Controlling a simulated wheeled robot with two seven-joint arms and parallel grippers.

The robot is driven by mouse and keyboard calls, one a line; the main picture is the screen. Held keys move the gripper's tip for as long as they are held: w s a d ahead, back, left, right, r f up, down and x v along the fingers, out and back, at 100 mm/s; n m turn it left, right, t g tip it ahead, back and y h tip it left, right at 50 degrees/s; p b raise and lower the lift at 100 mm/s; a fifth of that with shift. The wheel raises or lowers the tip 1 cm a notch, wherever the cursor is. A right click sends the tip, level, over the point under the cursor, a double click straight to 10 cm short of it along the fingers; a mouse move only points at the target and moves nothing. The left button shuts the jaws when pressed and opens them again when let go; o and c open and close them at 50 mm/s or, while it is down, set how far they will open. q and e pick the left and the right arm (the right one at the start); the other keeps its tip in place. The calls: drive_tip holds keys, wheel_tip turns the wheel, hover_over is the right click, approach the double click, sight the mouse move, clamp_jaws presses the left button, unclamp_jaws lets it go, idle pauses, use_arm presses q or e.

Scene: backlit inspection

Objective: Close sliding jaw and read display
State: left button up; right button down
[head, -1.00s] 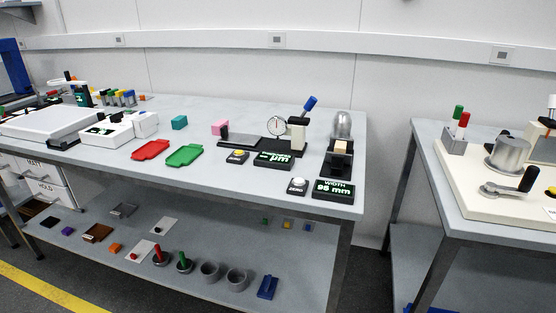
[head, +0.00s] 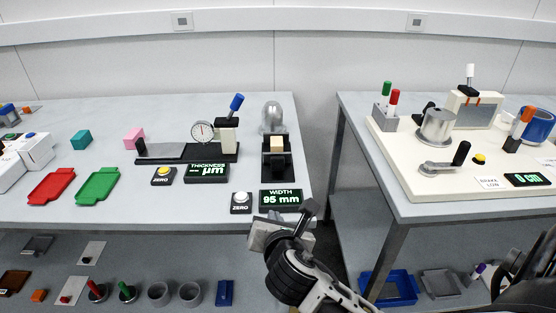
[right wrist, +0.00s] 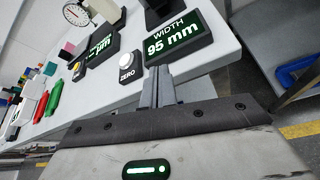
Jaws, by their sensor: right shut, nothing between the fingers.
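The width gauge (head: 277,172) stands near the right end of the long bench, with a pale block (head: 277,144) in its black frame. I cannot tell which part of it is the sliding jaw, or whether a gap remains beside the block. Its display (head: 281,198) reads "WIDTH 95 mm", also in the right wrist view (right wrist: 171,41). The white ZERO button (head: 241,198) is left of the display. My right gripper (head: 268,221) is shut and empty, in front of the bench edge below the display. Its fingers (right wrist: 158,82) point toward the display and button. My left gripper is not in view.
A thickness gauge with round dial (head: 202,132) and display (head: 206,172) stands left of the width gauge. A grey dome (head: 272,116) is behind it. Red (head: 51,186) and green (head: 98,186) trays lie further left. A gap separates this bench from the right one.

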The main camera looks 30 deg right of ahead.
wheel_tip(320, 180, up, 4)
drive_tip(key=w+d+n+h, duration=0.1)
drive_tip(key=d+n+h, duration=0.1)
approach(277, 163)
drive_tip(key=shift+n, duration=0.4)
drive_tip(key=x, duration=0.5)
drive_tip(key=shift+w+d+f, duration=0.1)
drive_tip(key=shift+d+f, duration=0.1)
drive_tip(key=shift+f, duration=0.15)
drive_tip(key=shift+w+d, duration=0.2)
drive_tip(key=shift+w, duration=0.15)
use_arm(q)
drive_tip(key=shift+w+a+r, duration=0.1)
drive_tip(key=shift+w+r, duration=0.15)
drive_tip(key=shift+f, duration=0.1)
